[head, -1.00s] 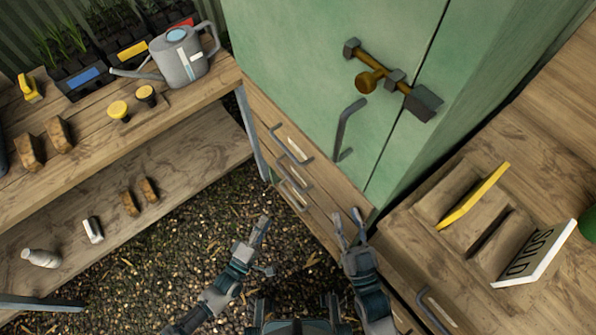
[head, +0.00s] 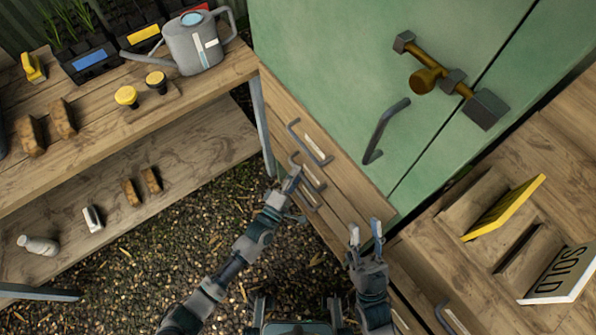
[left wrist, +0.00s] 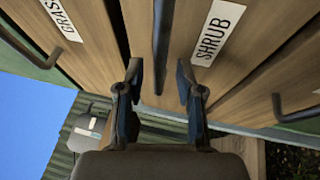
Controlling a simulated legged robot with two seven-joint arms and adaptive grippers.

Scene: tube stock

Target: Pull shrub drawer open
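The shrub drawer (left wrist: 235,62) bears a white SHRUB label (left wrist: 217,33) in the left wrist view and looks closed. Its dark bar handle (left wrist: 161,35) runs down towards the gap between the fingers of my left gripper (left wrist: 159,78). The fingers are open, one to each side of the handle's near end, with no clear contact. In the head view, my left gripper (head: 292,184) is at the drawer front by the handles and partly hides the lower ones. My right gripper (head: 366,233) is open and empty, below the green cabinet's corner.
The green cabinet (head: 335,70) stands above the drawers. A wooden shelf (head: 180,105) with a watering can (head: 195,45) is at left. Gravel floor (head: 190,230) lies open in front.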

